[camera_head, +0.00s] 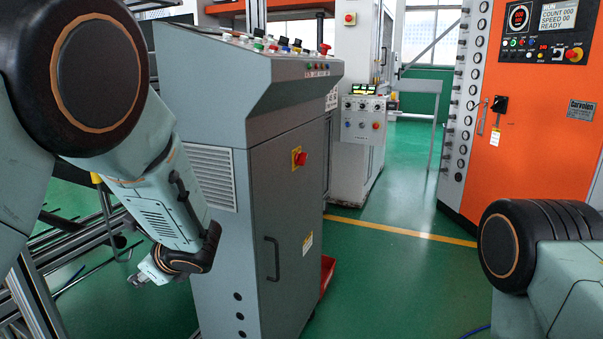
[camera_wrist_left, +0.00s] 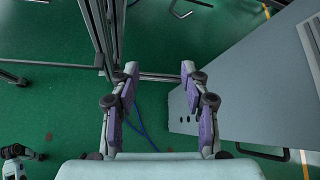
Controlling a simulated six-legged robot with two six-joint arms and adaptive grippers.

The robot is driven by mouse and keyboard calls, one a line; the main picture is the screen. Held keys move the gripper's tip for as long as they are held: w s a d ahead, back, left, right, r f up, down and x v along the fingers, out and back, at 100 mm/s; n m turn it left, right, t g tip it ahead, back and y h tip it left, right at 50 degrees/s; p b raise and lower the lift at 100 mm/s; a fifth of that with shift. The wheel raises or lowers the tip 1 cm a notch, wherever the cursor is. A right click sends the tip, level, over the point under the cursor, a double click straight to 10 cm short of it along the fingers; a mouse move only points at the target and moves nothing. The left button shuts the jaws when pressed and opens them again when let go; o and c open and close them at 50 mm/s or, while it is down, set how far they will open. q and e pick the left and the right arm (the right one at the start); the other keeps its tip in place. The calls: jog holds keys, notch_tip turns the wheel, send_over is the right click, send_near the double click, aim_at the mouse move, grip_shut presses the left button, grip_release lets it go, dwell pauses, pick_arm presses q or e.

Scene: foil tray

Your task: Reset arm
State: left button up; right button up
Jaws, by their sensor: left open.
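My left arm comes in from the left in the head view and hangs bent downward in front of the grey control cabinet. My left gripper (camera_head: 150,272) is at its lower end, small and partly hidden by the wrist. In the left wrist view the left gripper (camera_wrist_left: 158,72) has its two fingers wide apart with nothing between them. Green floor and a metal frame lie beyond the fingers. My right arm shows only in part at the lower right of the head view, and its gripper is out of the picture. No foil tray is in view.
The grey control cabinet (camera_head: 285,170) with buttons on top stands close by my left arm. Metal framing (camera_head: 38,290) is at the lower left. An orange machine (camera_head: 545,120) stands at the right. Green floor (camera_head: 400,275) is clear in the middle.

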pick_arm(q)
jog(key=s+d+f+n+g+h, duration=0.2)
jog(key=s+d+f+n+h, duration=0.35)
jog(key=s+f, duration=0.4)
jog(key=s+d+f+n+g+h, duration=0.2)
jog(key=s+d+f+n+h, duration=0.4)
jog(key=s+f, duration=0.4)
jog(key=s+a+f+n+g+y, duration=0.1)
jog(key=s+f+n, duration=0.3)
jog(key=s, duration=0.6)
jog(key=s+a+f+n+g+y, duration=0.1)
jog(key=s+f+n, duration=0.3)
jog(key=s, duration=0.6)
jog(key=shift+a+n, duration=0.5)
jog(key=shift+n, duration=0.35)
jog(key=shift+r, duration=0.15)
